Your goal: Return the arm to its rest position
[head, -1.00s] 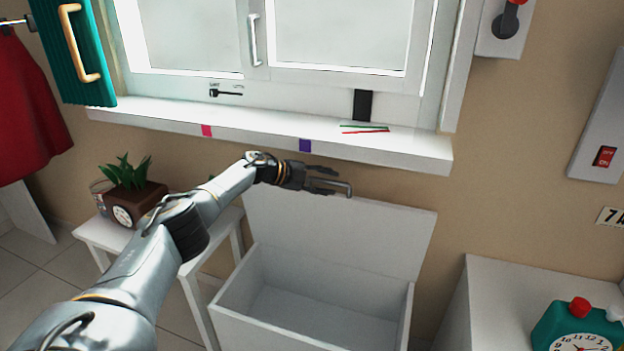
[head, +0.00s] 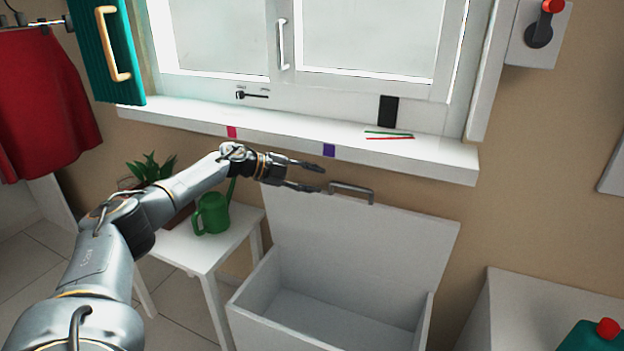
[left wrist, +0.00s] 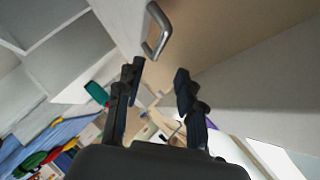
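My left gripper (head: 318,178) is open and empty in the head view. It is above the open white chest, beside the grey handle (head: 351,190) on the lid's top edge. In the left wrist view the two dark fingers (left wrist: 155,88) are apart with nothing between them, and the handle (left wrist: 158,32) is beyond them. The chest's lid (head: 365,235) stands raised against the wall, and the chest (head: 262,300) looks empty where I see inside. My right gripper is not in view.
A white windowsill (head: 420,155) runs above the lid, with thin red and green sticks (head: 389,135). A small white table (head: 215,240) holds a green watering can (head: 212,213). A white cabinet (head: 540,300) stands at the lower right.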

